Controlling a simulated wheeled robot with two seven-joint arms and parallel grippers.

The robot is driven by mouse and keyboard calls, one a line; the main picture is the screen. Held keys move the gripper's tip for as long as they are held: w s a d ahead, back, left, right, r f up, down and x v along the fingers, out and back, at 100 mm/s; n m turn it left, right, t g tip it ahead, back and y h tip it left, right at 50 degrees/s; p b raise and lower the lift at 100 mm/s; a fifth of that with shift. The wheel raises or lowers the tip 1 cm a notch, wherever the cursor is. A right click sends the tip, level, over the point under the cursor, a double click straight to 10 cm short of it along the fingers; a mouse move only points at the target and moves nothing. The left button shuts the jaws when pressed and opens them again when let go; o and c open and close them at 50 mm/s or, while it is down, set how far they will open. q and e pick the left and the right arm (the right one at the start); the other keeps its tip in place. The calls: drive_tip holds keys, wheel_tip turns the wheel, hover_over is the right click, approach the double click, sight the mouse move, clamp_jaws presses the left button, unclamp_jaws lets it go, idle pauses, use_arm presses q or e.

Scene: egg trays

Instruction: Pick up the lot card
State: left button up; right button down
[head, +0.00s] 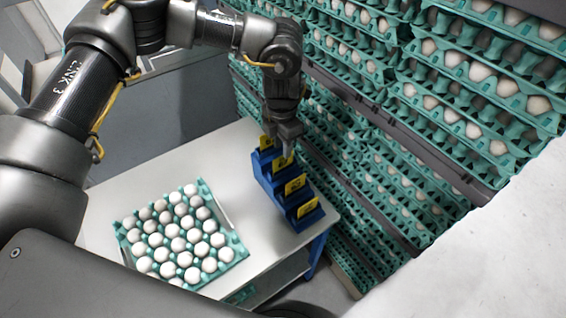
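Several yellow lot cards stand upright in the slots of a blue card rack (262,176) at the right rear edge of the white table. The front lot card (307,208), the one behind it (295,185) and the rearmost lot card (265,142) show clear of the fingers. My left gripper (282,148) points down at the rear half of the rack, with its fingertips at another lot card (284,162). I cannot tell whether the fingers touch or hold that card. My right gripper is not in view.
A green tray (238,243) full of white eggs lies on the white table (160,166) left of the rack. Tall stacks of green egg trays (415,188) rise close behind and right of the rack. The table is bare between egg tray and rack.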

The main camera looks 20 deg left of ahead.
sight(279, 164)
use_arm(q)
drive_tip(key=f+p, duration=0.2)
drive_tip(key=f, duration=0.2)
drive_tip(key=shift+w+f+p, duration=0.2)
drive_tip(key=shift+p, duration=0.1)
drive_tip(key=shift+f, duration=0.35)
drive_tip(key=shift+c, duration=0.3)
clamp_jaws()
